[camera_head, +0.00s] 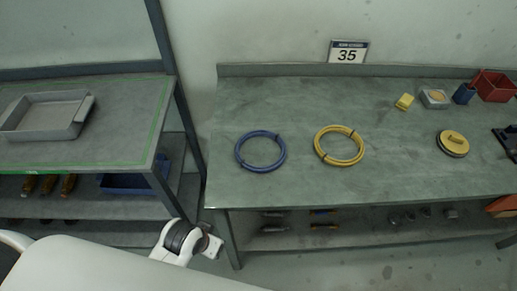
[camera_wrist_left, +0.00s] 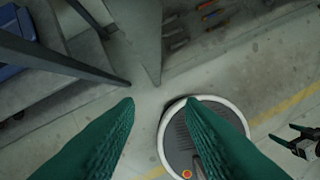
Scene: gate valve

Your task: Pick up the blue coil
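The blue coil (camera_head: 259,170) is a ring lying flat on the green-topped table (camera_head: 300,185), near its left end, with dark ties around it. In the head view only part of my left arm shows at the lower left, below the table's front edge. My right gripper (camera_wrist_left: 281,133) shows at the right edge of the left wrist view, its green fingers apart and empty.
A yellow coil (camera_head: 340,163) lies right of the blue one. Further right are a yellow disc (camera_head: 453,144), a yellow block (camera_head: 404,102) and a red bin (camera_head: 493,86). A second table at left holds a grey tray (camera_head: 45,118). A narrow gap separates the tables.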

